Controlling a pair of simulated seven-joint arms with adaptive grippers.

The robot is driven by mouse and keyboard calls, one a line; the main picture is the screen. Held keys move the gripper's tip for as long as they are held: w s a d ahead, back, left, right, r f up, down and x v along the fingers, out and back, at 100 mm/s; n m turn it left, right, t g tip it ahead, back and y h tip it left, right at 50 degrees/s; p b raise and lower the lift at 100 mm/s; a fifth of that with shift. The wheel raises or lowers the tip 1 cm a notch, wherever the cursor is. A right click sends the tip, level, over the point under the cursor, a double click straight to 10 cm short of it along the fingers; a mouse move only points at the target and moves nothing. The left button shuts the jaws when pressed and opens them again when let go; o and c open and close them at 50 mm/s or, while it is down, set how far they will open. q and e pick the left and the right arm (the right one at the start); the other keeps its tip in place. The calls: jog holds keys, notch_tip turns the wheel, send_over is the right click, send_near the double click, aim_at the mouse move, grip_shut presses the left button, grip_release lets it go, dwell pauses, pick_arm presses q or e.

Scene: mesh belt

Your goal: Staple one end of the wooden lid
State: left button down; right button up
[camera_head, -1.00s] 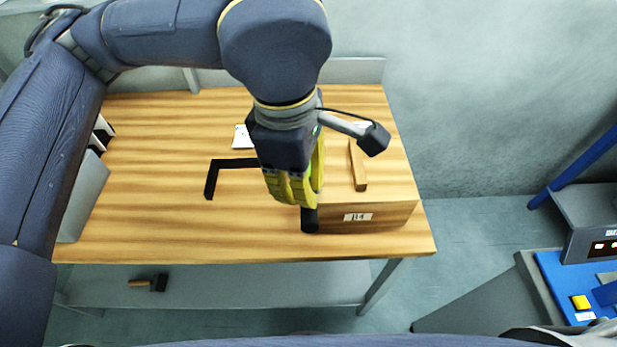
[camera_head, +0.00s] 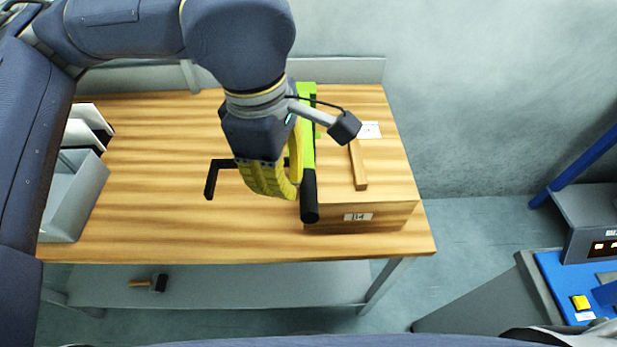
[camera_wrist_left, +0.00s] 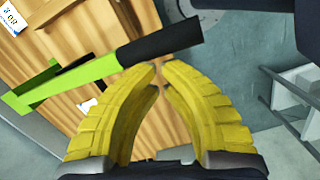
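The wooden box (camera_head: 390,214), marked 114 on its front, stands at the table's right with its wooden lid (camera_head: 388,170) on top. A wooden bar (camera_head: 358,165) lies along the lid. The green stapler (camera_head: 308,150) with a black handle lies along the lid's left edge; it also shows in the left wrist view (camera_wrist_left: 60,82). My left gripper (camera_head: 288,190) is just left of the stapler. In the left wrist view its yellow fingertips (camera_wrist_left: 159,66) nearly meet, with nothing between them, close to the black handle. My right gripper is not in view.
Grey bins (camera_head: 75,200) stand at the left edge. A hammer (camera_head: 150,283) rests on the lower shelf. A blue control panel (camera_head: 560,285) stands at lower right.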

pick_arm(q)
jog(key=shift+r, duration=0.1)
notch_tip(320, 180, up, 12)
jog(key=a, duration=0.1)
jog(key=shift+w, duration=0.2)
dwell(0.4)
dwell(0.8)
